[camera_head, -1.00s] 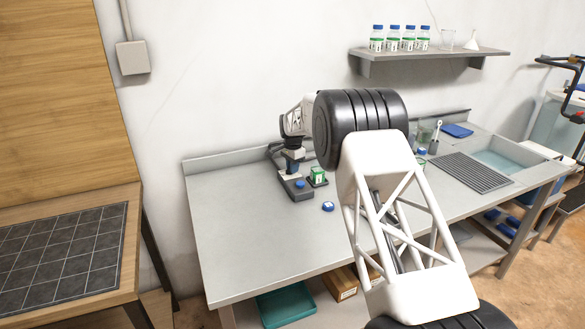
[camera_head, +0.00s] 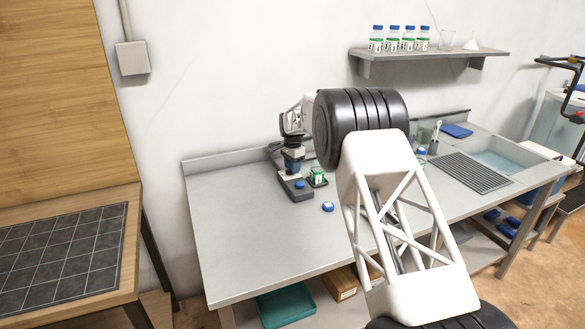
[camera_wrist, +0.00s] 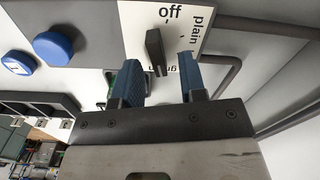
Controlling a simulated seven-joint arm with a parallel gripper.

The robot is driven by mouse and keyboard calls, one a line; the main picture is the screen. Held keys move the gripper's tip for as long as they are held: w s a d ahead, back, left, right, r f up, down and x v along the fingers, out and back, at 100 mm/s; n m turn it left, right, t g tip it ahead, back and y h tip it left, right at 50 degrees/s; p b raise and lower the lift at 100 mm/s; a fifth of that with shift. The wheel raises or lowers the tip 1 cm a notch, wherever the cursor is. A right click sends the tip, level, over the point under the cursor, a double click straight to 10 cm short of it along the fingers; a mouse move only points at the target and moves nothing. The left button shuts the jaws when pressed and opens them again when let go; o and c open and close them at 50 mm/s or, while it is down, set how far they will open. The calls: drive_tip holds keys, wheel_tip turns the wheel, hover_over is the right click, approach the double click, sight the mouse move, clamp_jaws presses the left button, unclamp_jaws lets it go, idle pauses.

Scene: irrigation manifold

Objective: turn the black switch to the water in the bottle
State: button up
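The black switch (camera_wrist: 155,50) is a bar-shaped knob on a white dial plate in the wrist view. The plate reads "off" and "plain"; a third word is partly hidden behind my fingers. My gripper (camera_wrist: 160,60) has its two blue fingers apart, with the knob between and just beyond the tips. I see no finger pressing on it. In the head view my gripper (camera_head: 292,160) is over the small grey device (camera_head: 296,190). A bottle with a green label (camera_head: 318,175) stands beside the device; its contents are too small to tell.
A large blue button (camera_wrist: 53,46) and a blue cap (camera_wrist: 17,62) show in the wrist view. The worktop (camera_head: 240,225) is clear at left and front. A shelf (camera_head: 430,55) with several bottles hangs behind; a sink (camera_head: 500,160) is at right.

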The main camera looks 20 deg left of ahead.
drive_tip(key=shift+r, duration=3.65)
